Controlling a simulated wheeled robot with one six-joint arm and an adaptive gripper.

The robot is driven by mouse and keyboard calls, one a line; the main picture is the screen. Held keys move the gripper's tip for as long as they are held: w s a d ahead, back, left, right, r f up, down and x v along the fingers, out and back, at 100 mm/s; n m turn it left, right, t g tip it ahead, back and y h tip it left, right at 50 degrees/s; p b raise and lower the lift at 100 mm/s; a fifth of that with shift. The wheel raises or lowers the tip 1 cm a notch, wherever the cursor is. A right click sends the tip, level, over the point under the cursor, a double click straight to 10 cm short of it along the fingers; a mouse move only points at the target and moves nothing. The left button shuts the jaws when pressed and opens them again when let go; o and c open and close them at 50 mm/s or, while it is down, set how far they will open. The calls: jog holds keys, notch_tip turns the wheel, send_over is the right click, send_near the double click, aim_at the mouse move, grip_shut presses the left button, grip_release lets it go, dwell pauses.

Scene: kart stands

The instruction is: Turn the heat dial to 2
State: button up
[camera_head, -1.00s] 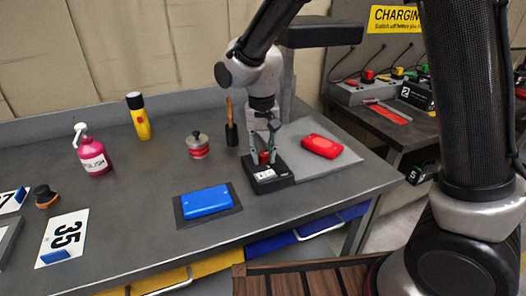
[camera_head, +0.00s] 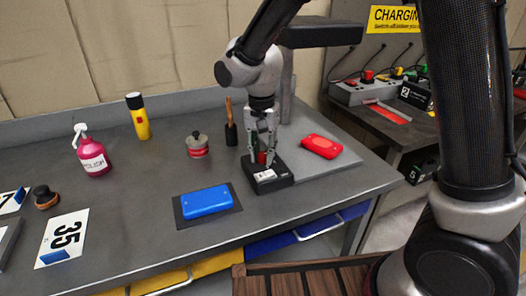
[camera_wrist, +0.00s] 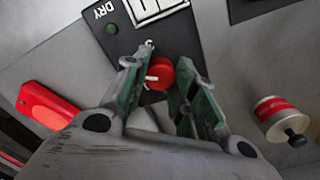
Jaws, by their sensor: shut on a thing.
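The heat dial (camera_wrist: 158,75) is a round red knob with a white pointer mark, on a small black box (camera_head: 270,181). The dial also shows in the head view (camera_head: 262,158), partly covered by the fingers. In the wrist view the box (camera_wrist: 118,45) bears the word DRY, a green dot and a white panel with black marks. My gripper (camera_head: 262,150) points down over the box, its fingers on both sides of the dial and shut on it. The fingers (camera_wrist: 165,68) show green inner pads in the wrist view. I cannot read a number at the pointer.
A red case (camera_head: 321,146) lies on a grey mat to the right. A blue case (camera_head: 207,201) lies in front left. A red-banded pot (camera_head: 198,146), a brush (camera_head: 231,130), a yellow can (camera_head: 139,118) and a pink polish bottle (camera_head: 93,157) stand on the bench.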

aim_at(262, 153)
jog(key=o, duration=1)
jog(key=shift+o, duration=0.2)
jog(key=shift+r, duration=0.1)
notch_tip(262, 153, up, 12)
jog(key=shift+a, duration=0.15)
jog(key=shift+w, duration=0.1)
